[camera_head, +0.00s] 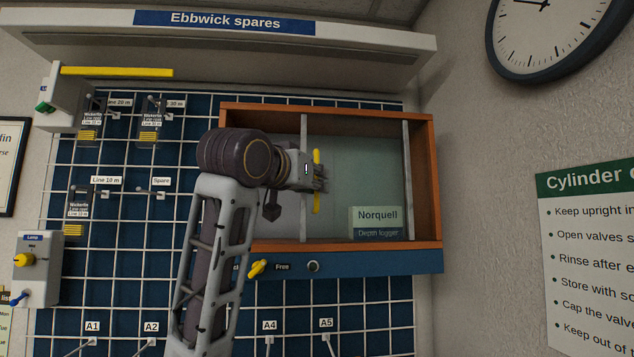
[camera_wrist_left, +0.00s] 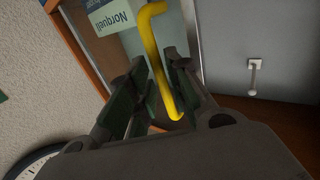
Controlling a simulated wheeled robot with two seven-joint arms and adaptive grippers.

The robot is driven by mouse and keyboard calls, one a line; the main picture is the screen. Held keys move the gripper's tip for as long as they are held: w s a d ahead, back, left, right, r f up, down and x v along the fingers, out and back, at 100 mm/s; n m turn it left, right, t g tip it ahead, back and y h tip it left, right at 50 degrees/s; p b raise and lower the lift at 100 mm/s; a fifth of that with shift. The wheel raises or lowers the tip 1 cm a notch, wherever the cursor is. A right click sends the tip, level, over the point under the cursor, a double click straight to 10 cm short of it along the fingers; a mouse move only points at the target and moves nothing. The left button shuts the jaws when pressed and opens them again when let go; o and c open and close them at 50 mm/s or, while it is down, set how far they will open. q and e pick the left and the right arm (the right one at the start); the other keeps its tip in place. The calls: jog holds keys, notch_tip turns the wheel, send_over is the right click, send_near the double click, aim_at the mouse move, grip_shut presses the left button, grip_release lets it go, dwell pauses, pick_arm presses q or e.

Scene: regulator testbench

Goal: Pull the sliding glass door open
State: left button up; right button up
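The wooden-framed cabinet (camera_head: 436,185) hangs on the back wall. Its sliding glass door (camera_head: 360,170) covers the right part of the front, between two grey upright strips. A yellow bar handle (camera_head: 316,202) stands upright near the door's left edge; it also shows in the left wrist view (camera_wrist_left: 152,35). My left gripper (camera_head: 319,178) is at the handle, its fingers closed in on both sides of the bar in the left wrist view (camera_wrist_left: 168,85). A Norquell depth logger label (camera_head: 376,222) shows at the lower right. My right gripper is not in view.
A yellow knob (camera_head: 258,267) beside a "Free" label sits on the blue strip below the cabinet. A shelf labelled Ebbwick spares (camera_head: 225,20) juts out above. A clock (camera_head: 545,30) hangs right.

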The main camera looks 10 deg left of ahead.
pick_arm(q)
jog(key=v, duration=1)
jog(key=shift+s, duration=0.2)
dwell(0.4)
